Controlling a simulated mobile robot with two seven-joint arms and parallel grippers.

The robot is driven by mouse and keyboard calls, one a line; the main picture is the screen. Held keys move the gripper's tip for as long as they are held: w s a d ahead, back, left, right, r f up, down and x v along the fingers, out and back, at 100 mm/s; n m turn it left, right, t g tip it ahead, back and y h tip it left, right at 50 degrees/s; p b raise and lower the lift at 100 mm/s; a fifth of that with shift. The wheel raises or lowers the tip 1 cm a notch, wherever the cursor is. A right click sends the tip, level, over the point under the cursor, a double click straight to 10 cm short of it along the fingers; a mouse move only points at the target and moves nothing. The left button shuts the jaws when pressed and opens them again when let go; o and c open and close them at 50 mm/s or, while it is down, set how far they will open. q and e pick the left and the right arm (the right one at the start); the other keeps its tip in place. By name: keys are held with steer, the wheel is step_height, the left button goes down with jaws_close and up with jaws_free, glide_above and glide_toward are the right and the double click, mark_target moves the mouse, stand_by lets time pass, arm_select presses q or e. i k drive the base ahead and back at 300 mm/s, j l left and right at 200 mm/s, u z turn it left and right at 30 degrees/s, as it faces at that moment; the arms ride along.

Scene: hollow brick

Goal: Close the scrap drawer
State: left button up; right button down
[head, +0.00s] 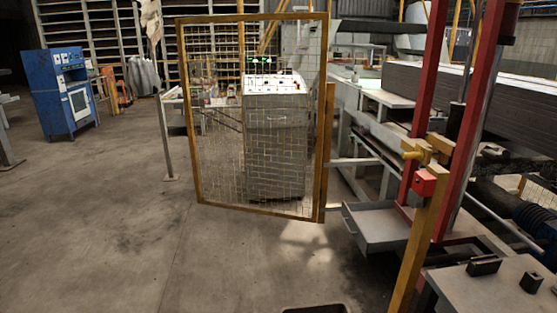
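A grey metal drawer (385,228), which looks like the scrap drawer, stands out to the left from the machine with the red uprights (468,130). It is open, and its shallow inside shows. A small handle (349,225) is on its left front face. The drawer's right end is partly hidden by the yellow post (421,240). Neither of my grippers is in view.
A yellow-framed mesh gate (252,211) stands in the middle, with a grey cabinet (275,150) behind it. A blue machine (62,95) is at the far left. A dark-edged object (315,308) shows at the bottom edge. The concrete floor at left is clear.

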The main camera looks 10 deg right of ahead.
mark_target(377, 227)
steer(key=i+j+u, duration=0.55)
steer(key=i+u, duration=0.15)
steer(key=i, duration=0.15)
steer(key=i+j, duration=0.15)
steer(key=i, duration=0.5)
steer(key=i+j+z, duration=0.15)
steer(key=i, duration=0.5)
steer(key=i+l+z, duration=0.1)
steer(key=i+z, duration=0.2)
steer(key=i, duration=0.35)
steer(key=i+j+z, duration=0.1)
steer(key=i+z, duration=0.2)
steer(key=i, duration=0.35)
steer(key=i+z, duration=0.4)
steer(key=i, duration=0.15)
steer(key=i+j+z, duration=0.15)
steer(key=i+z, duration=0.3)
steer(key=i, duration=0.15)
steer(key=i+l+z, duration=0.1)
steer(key=i+z, duration=0.15)
steer(key=z, duration=0.15)
steer(key=i+z, duration=0.25)
steer(key=z, duration=0.2)
steer(key=i+z, duration=0.4)
steer(key=k+j, duration=0.05)
steer(key=k, duration=0.05)
